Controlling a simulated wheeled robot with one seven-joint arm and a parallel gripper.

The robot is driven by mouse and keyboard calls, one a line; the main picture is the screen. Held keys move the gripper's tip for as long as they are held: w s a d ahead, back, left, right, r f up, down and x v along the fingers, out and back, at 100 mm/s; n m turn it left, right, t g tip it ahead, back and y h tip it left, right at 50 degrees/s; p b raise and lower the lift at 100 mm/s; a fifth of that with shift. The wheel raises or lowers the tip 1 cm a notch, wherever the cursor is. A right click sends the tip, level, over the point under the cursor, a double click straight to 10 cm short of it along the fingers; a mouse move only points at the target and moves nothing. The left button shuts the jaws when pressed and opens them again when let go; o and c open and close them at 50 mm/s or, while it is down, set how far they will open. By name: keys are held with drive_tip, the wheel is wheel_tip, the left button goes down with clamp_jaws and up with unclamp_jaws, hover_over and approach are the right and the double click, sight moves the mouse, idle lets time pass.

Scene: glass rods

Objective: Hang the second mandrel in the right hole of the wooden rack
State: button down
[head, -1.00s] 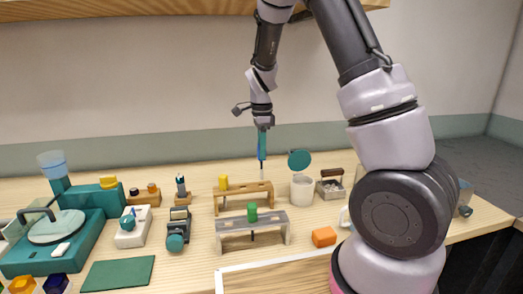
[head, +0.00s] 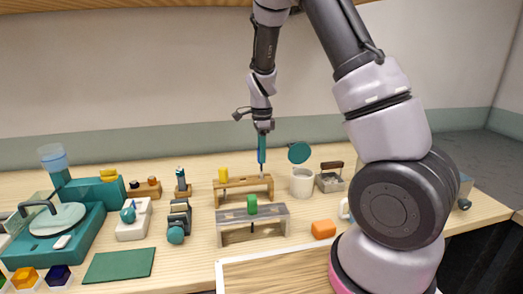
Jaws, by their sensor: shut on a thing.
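The wooden rack (head: 257,182) stands on the table, a low bridge on two legs. A yellow-headed mandrel (head: 223,174) sits at its left end. My gripper (head: 262,148) points straight down above the right part of the rack and is shut on the second mandrel (head: 261,170). Its thin pale shaft hangs upright, with its lower end near the rack's top at the right. I cannot tell whether the tip is in the right hole. The jaws hide its upper part.
A grey rack (head: 270,213) with a green-headed piece (head: 252,205) stands in front. A white cup (head: 302,182) with a teal disc (head: 299,153) above it and a metal box (head: 330,182) stand close on the right.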

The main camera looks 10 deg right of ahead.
drive_tip(key=shift+f, duration=3)
drive_tip(key=c, duration=0.5)
unclamp_jaws()
